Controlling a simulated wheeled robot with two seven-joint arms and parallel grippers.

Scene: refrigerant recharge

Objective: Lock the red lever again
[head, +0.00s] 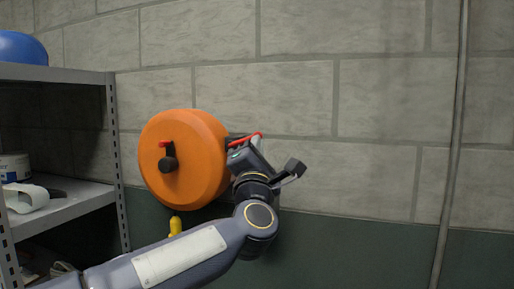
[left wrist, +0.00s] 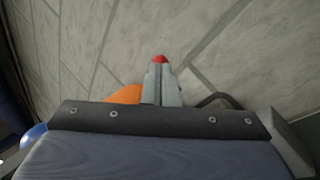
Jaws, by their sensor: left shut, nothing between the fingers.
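An orange round housing (head: 185,160) is at the wall in the head view, and a bit of it shows in the left wrist view (left wrist: 125,95). A long red lever (head: 246,138) shows at its right side, slanting up to the right. My left gripper (head: 238,152) is shut and empty just below this lever. In the left wrist view my closed fingers (left wrist: 159,75) point at a red end (left wrist: 159,59) of what looks like the lever; whether they touch it I cannot tell. My gripper partly hides the lever's mount. My right gripper is not in view.
A black knob with a small red piece (head: 168,160) is on the housing's front. A yellow part (head: 175,225) is below it. A grey shelf (head: 75,205) stands at the left. A vertical pipe (head: 452,140) runs up the wall at the right, with free room between.

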